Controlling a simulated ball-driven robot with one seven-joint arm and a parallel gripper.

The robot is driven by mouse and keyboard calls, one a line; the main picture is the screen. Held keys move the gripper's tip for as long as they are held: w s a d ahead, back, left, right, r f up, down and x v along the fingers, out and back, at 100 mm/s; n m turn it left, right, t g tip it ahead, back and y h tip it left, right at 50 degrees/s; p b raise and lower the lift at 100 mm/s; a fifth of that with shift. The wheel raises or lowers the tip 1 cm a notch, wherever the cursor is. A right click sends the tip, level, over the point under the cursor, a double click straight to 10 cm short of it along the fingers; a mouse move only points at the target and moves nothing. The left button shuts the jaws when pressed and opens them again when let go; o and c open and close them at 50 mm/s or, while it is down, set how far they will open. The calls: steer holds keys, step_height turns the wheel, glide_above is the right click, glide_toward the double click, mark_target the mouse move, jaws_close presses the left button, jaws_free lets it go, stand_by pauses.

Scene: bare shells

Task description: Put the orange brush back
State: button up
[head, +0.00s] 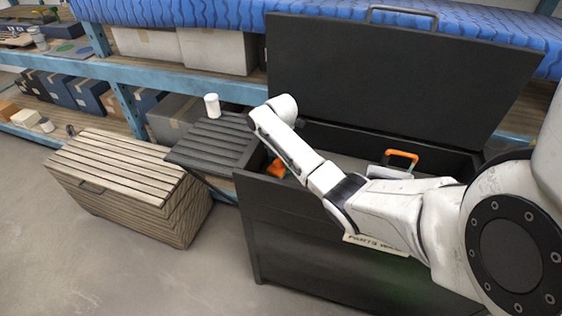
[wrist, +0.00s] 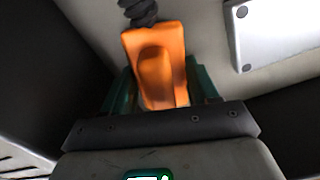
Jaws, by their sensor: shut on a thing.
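The orange brush (wrist: 155,62) is between the green fingers of my gripper (wrist: 161,85) in the wrist view. The gripper is shut on its orange body, and a dark coiled or bristled part (wrist: 140,12) sticks out at the far end. In the head view a small orange piece of the brush (head: 276,168) shows just inside the left end of the open black chest (head: 300,222). My arm covers most of the gripper there. The chest's pale floor shows beyond the brush in the wrist view; I cannot tell whether the brush touches it.
The chest's black lid (head: 390,75) stands raised at the back. Inside, to the right, is a grey-white case (head: 385,171) with an orange handle.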

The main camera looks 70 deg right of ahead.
steer(key=shift+f, duration=0.15)
steer(key=o, duration=1.3)
steer(key=shift+r+p, duration=1.55)
steer(key=shift+p, duration=0.1)
steer(key=shift+r+p, duration=1.95)
steer(key=shift+r, duration=1.5)
